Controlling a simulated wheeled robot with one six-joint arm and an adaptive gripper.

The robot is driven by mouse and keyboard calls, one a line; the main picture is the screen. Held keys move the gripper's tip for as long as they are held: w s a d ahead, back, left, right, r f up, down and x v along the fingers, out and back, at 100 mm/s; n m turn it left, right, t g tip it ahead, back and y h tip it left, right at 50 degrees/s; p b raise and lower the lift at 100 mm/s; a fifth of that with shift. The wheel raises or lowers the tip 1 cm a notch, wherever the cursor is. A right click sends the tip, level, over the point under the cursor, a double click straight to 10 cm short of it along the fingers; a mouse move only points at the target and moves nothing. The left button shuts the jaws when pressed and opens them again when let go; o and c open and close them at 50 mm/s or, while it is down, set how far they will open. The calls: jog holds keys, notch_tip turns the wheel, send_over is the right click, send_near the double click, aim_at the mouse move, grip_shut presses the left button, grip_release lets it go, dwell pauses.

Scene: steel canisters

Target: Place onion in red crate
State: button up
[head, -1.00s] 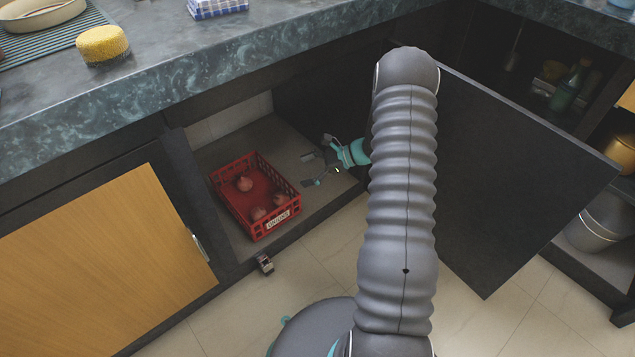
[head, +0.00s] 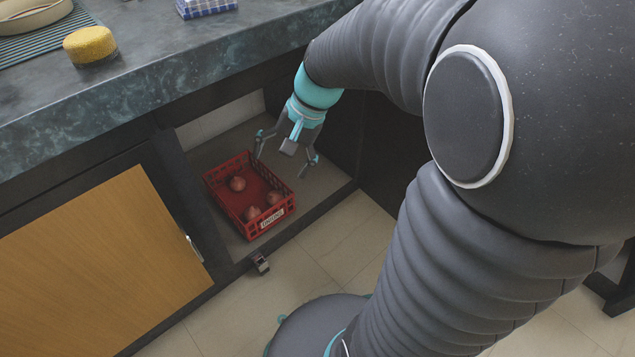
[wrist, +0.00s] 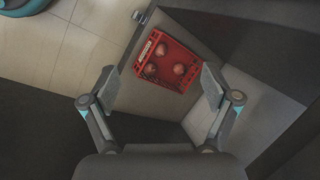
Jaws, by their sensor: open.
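The red crate (head: 213,190) sits on the floor of the open lower cabinet, with a white label on its front side. Three onions lie in it: one at the back left (head: 237,184) and two near the label, one (head: 252,213) beside the other (head: 274,198). The crate also shows in the wrist view (wrist: 163,85), with the onions inside. My gripper (head: 283,168) is open and empty, above and just behind the right side of the crate. In the wrist view the fingers (wrist: 158,88) are spread wide, with the crate beyond them. No onion shows outside the crate.
A wooden cabinet door (head: 105,270) with a handle stands left of the opening. The stone counter (head: 150,85) overhangs it and holds a yellow sponge (head: 90,45). A small dark object (head: 261,263) is at the cabinet's front edge. Cabinet floor right of the crate is clear.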

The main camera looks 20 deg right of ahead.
jog(key=s+d+r+n+t+h, duration=0.1)
jog(key=s+r+n+t+h, duration=0.1)
jog(key=s, duration=0.4)
jog(key=s+r+n+t+h, duration=0.2)
jog(key=s+r+n, duration=0.1)
jog(key=s, duration=0.4)
jog(key=shift+s+d+r+n+h, duration=0.3)
jog(key=shift+d+r+n, duration=0.1)
jog(key=shift+n, duration=0.5)
